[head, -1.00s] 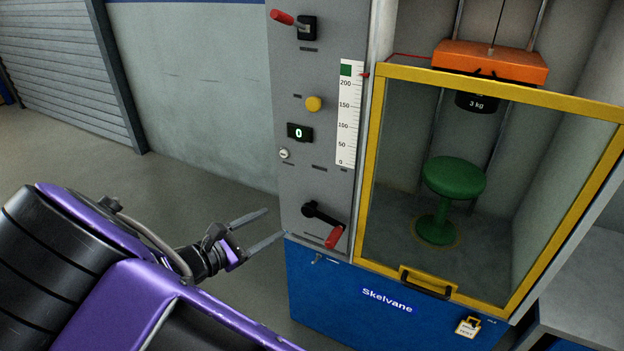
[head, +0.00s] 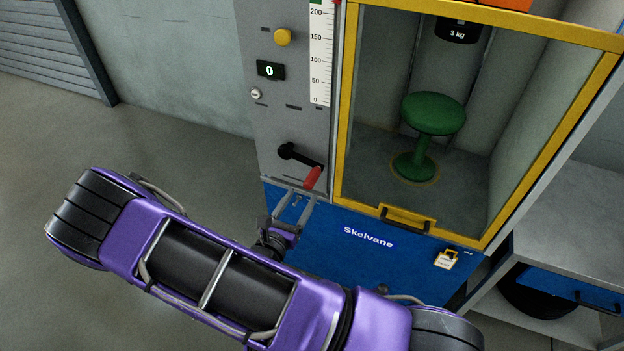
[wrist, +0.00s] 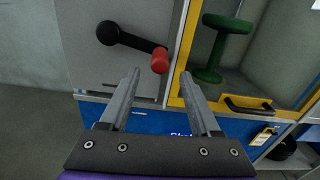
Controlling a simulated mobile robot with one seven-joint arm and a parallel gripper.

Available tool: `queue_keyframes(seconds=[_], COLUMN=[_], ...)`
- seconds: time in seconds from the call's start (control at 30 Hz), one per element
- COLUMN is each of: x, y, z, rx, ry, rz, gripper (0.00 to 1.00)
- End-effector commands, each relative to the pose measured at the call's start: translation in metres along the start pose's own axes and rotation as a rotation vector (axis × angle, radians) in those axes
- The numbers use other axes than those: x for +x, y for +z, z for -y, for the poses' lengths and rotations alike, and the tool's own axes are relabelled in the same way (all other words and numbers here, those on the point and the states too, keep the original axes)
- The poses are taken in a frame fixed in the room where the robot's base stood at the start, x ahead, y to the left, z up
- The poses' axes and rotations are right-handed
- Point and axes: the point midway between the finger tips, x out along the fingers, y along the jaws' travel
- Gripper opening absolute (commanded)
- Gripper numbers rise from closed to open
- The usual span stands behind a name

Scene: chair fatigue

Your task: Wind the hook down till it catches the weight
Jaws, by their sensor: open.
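The crank (head: 296,154) is a black arm on the grey panel, angled down to the right, with a red handle (head: 312,178) at its end. My gripper (head: 304,186) is open, its fingers pointing at the panel just below the red handle. In the wrist view the red handle (wrist: 160,61) shows ahead, between and beyond the fingertips (wrist: 160,72); whether it touches them I cannot tell. The black weight (head: 458,31), marked 3 kg, hangs behind the guard at the top. The orange block (head: 497,3) above it is mostly cut off, and the hook is not visible.
A yellow-framed clear guard (head: 346,110) covers the bay with a green stool (head: 433,114). The panel has a scale (head: 321,60), a display reading 0 (head: 270,70) and a yellow button (head: 283,37). Floor to the left is clear. A grey bench (head: 590,215) stands right.

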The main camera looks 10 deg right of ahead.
Motion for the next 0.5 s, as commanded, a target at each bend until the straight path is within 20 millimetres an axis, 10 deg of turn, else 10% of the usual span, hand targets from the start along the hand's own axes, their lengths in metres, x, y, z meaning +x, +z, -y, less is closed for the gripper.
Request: queue_keyframes(seconds=[0.5], x=[0.079], y=[0.000], z=[0.000], rx=[0.001], ry=[-0.001], rz=[0.000], gripper=[0.64])
